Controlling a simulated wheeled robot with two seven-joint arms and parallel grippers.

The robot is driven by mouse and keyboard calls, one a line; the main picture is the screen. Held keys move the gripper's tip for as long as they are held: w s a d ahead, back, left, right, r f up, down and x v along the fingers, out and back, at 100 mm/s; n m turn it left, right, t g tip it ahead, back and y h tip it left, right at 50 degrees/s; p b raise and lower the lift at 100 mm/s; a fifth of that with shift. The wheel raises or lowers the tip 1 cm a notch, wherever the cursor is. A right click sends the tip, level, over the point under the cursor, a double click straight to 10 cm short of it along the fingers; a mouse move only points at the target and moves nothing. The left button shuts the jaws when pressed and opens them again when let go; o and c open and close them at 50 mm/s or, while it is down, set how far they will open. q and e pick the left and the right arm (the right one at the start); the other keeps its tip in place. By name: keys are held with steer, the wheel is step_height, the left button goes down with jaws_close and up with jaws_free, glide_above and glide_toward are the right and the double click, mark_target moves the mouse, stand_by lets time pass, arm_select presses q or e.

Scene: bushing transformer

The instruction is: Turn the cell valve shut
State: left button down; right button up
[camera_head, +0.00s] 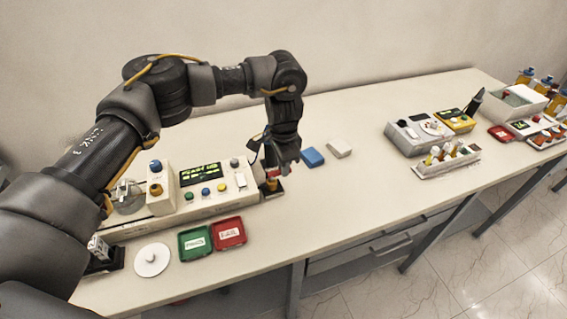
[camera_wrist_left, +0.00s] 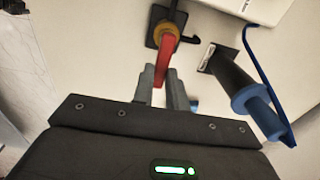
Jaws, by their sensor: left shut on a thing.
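The cell valve shows in the head view as an orange body (camera_head: 272,185) on a small black base, at the right end of the white instrument panel. In the left wrist view its red lever (camera_wrist_left: 163,60) runs from the orange-yellow hub (camera_wrist_left: 165,34) down between my fingers. My left gripper (camera_head: 279,164) reaches down onto the valve from above in the head view. In the left wrist view the left gripper (camera_wrist_left: 165,88) is shut on the red lever. The fingers partly hide the valve in the head view. My right gripper is not in view.
The panel (camera_head: 205,190) has a lit display and coloured buttons. Green (camera_head: 195,243) and red (camera_head: 229,233) trays and a white disc (camera_head: 152,260) lie in front. The middle table is clear.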

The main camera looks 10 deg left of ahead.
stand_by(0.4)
arm_select(q)
steer(key=c, duration=1.4)
jaws_free()
steer(key=shift+r, duration=0.1)
steer(key=shift+r, duration=0.4)
step_height(320, 180, up, 10)
steer(key=b, duration=0.1)
steer(key=shift+b, duration=0.3)
steer(key=shift+f, duration=0.1)
